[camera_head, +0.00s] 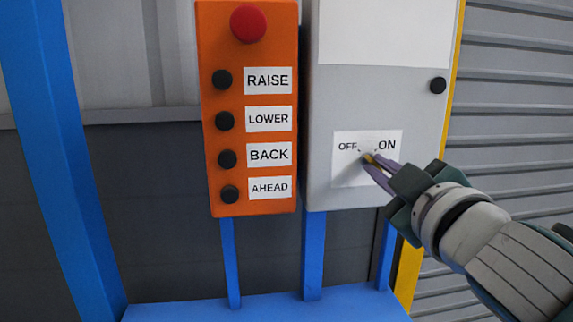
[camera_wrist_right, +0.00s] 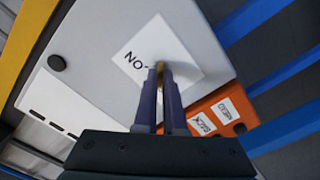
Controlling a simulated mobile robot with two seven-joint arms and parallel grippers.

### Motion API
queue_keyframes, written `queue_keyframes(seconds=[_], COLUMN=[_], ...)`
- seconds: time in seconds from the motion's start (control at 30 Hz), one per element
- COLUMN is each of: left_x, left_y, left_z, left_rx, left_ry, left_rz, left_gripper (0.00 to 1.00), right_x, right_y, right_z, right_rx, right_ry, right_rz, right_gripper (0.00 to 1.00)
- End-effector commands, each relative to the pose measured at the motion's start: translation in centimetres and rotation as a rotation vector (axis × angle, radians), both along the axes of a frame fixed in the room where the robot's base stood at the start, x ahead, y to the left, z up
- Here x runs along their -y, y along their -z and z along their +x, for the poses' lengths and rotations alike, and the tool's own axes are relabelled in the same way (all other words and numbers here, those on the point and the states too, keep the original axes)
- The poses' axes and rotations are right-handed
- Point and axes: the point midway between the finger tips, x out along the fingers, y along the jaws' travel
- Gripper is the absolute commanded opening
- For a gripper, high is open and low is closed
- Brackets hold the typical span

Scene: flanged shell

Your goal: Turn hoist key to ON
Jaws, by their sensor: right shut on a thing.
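The hoist key (camera_head: 368,158) is a small brass-coloured piece at the white OFF/ON label (camera_head: 345,172) on the grey box (camera_head: 340,105). My right gripper (camera_head: 376,164) comes in from the lower right and is shut on the key. In the right wrist view the two purple fingers (camera_wrist_right: 162,85) are close together, with a bit of the brass key (camera_wrist_right: 160,67) showing between their tips. The fingers hide most of the key, so I cannot tell its exact angle. The OFF mark is left of the key and the ON mark right of it. My left gripper is not in view.
An orange control box (camera_head: 215,100) with a red button (camera_head: 248,23) and several black buttons stands just left of the grey box. Blue posts (camera_head: 312,255) and a blue ledge (camera_head: 260,308) are below. A yellow upright (camera_head: 409,275) runs along the right side.

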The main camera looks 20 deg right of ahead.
Motion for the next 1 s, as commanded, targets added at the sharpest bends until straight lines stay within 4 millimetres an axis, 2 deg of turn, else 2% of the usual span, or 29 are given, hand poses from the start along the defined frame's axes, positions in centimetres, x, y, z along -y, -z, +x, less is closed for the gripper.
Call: queue_keyframes(seconds=[0.37, 1.0], left_x=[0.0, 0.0], left_y=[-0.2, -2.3], left_z=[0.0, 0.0], left_rx=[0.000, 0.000], left_ry=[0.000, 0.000], left_rz=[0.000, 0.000], left_gripper=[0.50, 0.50], right_x=[0.0, 0.0], right_y=[0.0, -0.2], right_z=[0.0, 0.0], right_rx=[0.040, 0.179], right_ry=[0.001, 0.002], right_rz=[0.167, 0.750], right_gripper=[0.00, 0.00])
